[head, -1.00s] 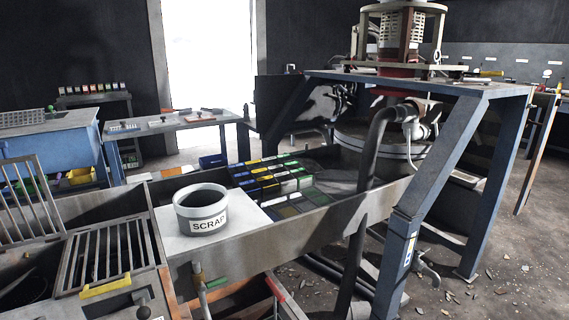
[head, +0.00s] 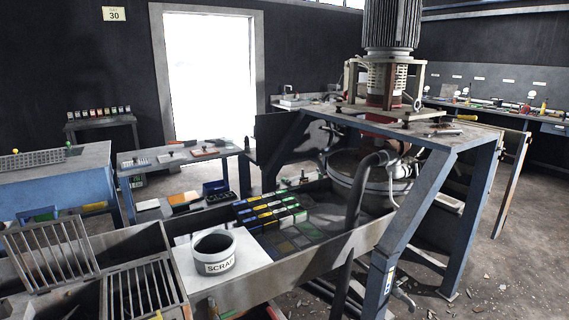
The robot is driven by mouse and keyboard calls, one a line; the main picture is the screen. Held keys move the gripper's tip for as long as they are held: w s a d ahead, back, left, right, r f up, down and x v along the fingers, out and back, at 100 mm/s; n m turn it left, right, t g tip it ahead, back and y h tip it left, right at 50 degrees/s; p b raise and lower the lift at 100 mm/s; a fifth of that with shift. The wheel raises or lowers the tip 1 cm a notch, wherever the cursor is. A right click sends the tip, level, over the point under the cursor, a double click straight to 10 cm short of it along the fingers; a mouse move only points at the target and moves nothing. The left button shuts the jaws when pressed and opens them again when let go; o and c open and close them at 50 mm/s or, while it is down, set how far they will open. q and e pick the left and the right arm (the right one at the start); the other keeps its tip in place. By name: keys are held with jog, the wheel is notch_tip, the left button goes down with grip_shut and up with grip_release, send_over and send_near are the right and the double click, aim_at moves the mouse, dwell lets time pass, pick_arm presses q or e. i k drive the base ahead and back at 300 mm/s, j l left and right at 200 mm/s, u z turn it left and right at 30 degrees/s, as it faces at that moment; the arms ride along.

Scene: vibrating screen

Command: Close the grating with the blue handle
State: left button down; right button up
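A metal grating (head: 52,250) stands raised and tilted open at the lower left. Neither of my grippers is in view.
A blue steel frame (head: 418,200) with a machine stands at right. The floor at far right is mostly clear.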

aim_at(20, 216)
jog(key=u, duration=1.5)
